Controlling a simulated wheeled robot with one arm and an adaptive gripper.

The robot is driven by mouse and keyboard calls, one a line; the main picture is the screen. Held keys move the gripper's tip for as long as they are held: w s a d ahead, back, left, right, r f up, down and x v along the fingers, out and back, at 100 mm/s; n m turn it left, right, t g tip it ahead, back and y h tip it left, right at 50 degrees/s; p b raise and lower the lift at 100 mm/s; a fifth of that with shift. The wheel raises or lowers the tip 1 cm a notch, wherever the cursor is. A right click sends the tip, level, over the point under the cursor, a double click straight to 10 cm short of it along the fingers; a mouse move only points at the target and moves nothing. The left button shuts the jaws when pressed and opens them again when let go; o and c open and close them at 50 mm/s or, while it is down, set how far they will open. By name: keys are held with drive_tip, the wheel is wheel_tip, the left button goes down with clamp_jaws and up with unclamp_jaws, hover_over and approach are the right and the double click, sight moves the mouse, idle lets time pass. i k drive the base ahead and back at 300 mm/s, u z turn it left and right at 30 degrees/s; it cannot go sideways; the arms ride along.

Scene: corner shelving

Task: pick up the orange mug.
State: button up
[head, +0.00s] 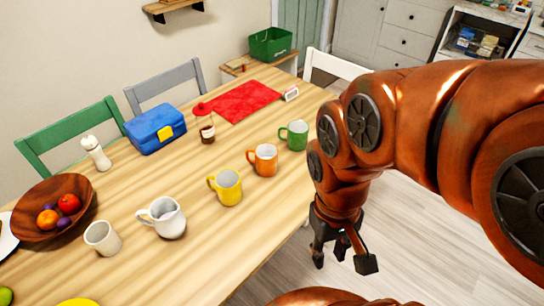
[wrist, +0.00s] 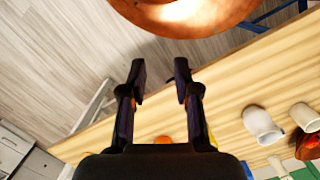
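The orange mug (head: 263,160) stands upright on the wooden table (head: 225,255), between the yellow mug (head: 226,187) and the green mug (head: 294,135), its handle toward the left. My gripper (head: 342,258) hangs beyond the table's right edge, over the floor, well apart from the orange mug. In the wrist view the two fingers of my gripper (wrist: 160,70) are spread with nothing between their tips. A small orange patch (wrist: 165,139), probably the orange mug, shows just above the gripper's dark body, which hides most of it.
A white mug (head: 165,217) and a cream cup (head: 102,237) stand left of the yellow mug. Chairs line the far side.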

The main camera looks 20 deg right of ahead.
sight(267, 168)
drive_tip(key=u, duration=2)
drive_tip(key=k, duration=0.6)
drive_tip(key=z, duration=0.85)
